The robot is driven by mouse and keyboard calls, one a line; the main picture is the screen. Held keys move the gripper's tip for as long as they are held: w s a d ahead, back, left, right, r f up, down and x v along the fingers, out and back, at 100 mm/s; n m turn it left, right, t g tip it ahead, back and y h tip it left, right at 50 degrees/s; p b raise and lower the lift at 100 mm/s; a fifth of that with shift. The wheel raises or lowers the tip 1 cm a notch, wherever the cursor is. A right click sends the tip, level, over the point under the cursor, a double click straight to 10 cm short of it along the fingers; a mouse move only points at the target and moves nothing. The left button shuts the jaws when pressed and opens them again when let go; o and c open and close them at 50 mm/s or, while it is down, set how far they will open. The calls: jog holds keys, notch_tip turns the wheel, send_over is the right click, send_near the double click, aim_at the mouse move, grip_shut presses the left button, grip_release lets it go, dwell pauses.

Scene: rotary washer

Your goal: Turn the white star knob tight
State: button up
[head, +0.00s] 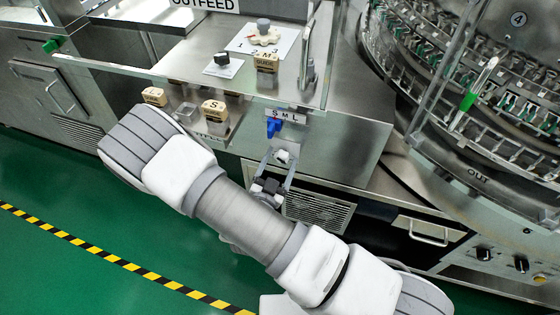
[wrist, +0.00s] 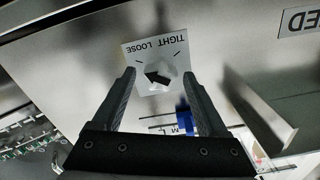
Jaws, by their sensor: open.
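The white star knob (wrist: 162,78) is on a pale label on the steel panel, with a black arrow on its face. The words TIGHT and LOOSE appear upside down on the label in the wrist view. The arrow points left in that view, toward the LOOSE side. My gripper (wrist: 159,76) is open, with one finger on each side of the knob in the picture; a gap shows on both sides. In the head view, the knob (head: 283,157) shows small between the fingertips of my gripper (head: 280,161). Whether the fingers reach past its face is unclear.
A blue selector handle (head: 273,127) marked S M L sits just above the knob and shows close to one finger. A clear guard panel (head: 200,75) stands over beige and black knobs. The bottle carousel (head: 480,100) is to the right.

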grip_shut()
dwell(0.3)
jog(key=m+p, duration=0.3)
jog(key=m, duration=0.1)
jog(key=shift+r+m, duration=0.1)
jog(key=shift+m, duration=0.2)
jog(key=m+p, duration=0.2)
jog(key=m, duration=0.4)
jog(key=shift+s+m, duration=0.1)
jog(key=shift+m, duration=0.2)
jog(key=m, duration=0.2)
jog(key=m+p, duration=0.1)
jog(key=m, duration=0.3)
jog(key=shift+d+f+p, duration=0.1)
jog(key=shift+f+p, duration=0.15)
jog(key=shift+p, duration=0.05)
jog(key=m, duration=0.5)
jog(key=shift+f+p, duration=0.1)
jog(key=shift+p, duration=0.25)
jog(key=shift+m, duration=0.4)
